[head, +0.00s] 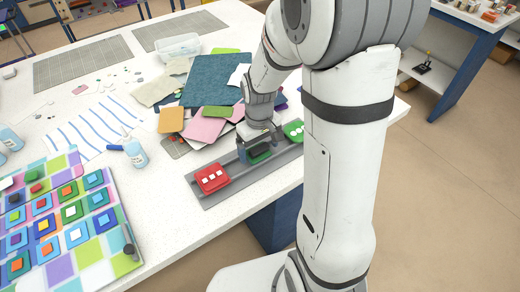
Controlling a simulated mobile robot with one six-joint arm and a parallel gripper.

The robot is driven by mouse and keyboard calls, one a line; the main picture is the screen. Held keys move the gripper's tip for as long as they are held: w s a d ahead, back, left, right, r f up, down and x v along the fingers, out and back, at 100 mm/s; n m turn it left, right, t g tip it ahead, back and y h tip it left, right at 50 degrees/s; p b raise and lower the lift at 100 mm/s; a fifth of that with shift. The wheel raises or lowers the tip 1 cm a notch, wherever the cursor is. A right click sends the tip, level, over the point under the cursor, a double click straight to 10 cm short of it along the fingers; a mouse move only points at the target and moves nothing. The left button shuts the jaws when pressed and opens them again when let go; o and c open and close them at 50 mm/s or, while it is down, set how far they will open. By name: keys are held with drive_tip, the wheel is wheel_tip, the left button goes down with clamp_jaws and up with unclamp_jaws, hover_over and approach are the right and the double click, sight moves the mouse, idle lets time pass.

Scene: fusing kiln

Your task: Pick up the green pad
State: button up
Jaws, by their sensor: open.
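A dark green pad (260,157) sits on a long grey tray (235,191), between a red piece with white squares (212,178) and a bright green piece with white marks (293,130). My gripper (257,147) points down right at the dark green pad, with its jaws open. The gripper and its fingers cover part of the pad. I cannot tell whether the fingers touch it.
Felt sheets, a pink one (206,130) and a teal one (217,80) among them, lie behind the tray. A glue bottle (135,153) stands to the left. A colourful tile board (92,251) fills the front left. The tray lies near the table's edge.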

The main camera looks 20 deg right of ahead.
drive_tip(key=shift+f, duration=0.7)
drive_tip(key=shift+c, duration=0.4)
